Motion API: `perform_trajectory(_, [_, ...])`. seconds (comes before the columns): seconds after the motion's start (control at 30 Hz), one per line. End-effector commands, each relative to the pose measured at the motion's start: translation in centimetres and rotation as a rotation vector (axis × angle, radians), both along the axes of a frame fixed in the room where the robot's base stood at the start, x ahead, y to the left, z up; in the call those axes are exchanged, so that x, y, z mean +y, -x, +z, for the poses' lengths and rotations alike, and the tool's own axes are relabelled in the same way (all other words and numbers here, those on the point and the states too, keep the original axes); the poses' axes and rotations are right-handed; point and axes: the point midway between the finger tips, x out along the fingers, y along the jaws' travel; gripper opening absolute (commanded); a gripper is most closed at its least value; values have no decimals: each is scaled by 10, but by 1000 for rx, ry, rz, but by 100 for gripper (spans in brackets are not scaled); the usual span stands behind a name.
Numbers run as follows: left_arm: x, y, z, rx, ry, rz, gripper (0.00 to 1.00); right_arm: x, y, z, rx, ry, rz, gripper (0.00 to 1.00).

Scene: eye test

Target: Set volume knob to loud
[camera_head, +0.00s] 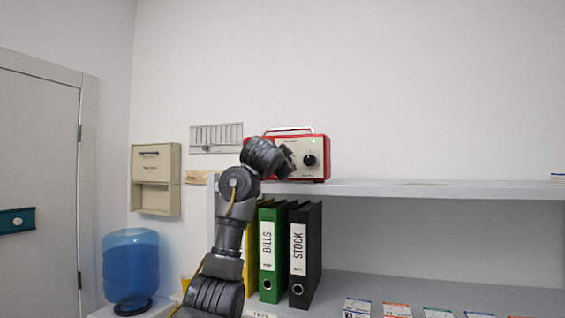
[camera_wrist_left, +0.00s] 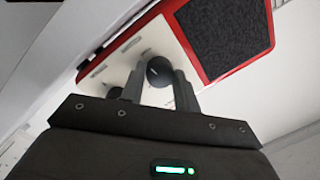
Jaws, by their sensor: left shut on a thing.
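A red radio (camera_head: 327,158) with a pale front panel stands on the grey shelf. Its round black knob (camera_head: 310,160) shows at the right of the front, just right of my left gripper (camera_head: 289,160). In the left wrist view the knob (camera_wrist_left: 158,72) sits between the two fingers of my left gripper (camera_wrist_left: 160,82), which is shut on it. A black speaker grille (camera_wrist_left: 225,38) lies to the right of it there. The panel's markings are too small or blurred to read, so I cannot tell the knob's setting. My right gripper is not in view.
A blue water bottle (camera_head: 130,265) stands at the left, under a beige wall box (camera_head: 155,200).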

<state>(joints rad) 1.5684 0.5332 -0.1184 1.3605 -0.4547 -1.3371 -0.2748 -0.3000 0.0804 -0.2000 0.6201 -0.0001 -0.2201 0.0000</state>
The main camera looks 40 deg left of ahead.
Motion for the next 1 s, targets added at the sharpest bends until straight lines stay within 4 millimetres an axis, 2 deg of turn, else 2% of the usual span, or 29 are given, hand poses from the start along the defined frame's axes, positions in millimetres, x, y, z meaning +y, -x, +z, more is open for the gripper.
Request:
perform_trajectory(0.67, [0,-1,-3,29,-63,2,8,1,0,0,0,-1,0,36])
perform_trajectory(0.7, [0,-1,-3,28,-62,2,32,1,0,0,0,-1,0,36])
perform_trajectory(0.87, [0,-1,-2,26,-62,1,53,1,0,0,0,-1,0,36])
perform_trajectory(1.0, [0,0,-1,24,-62,0,53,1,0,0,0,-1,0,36])
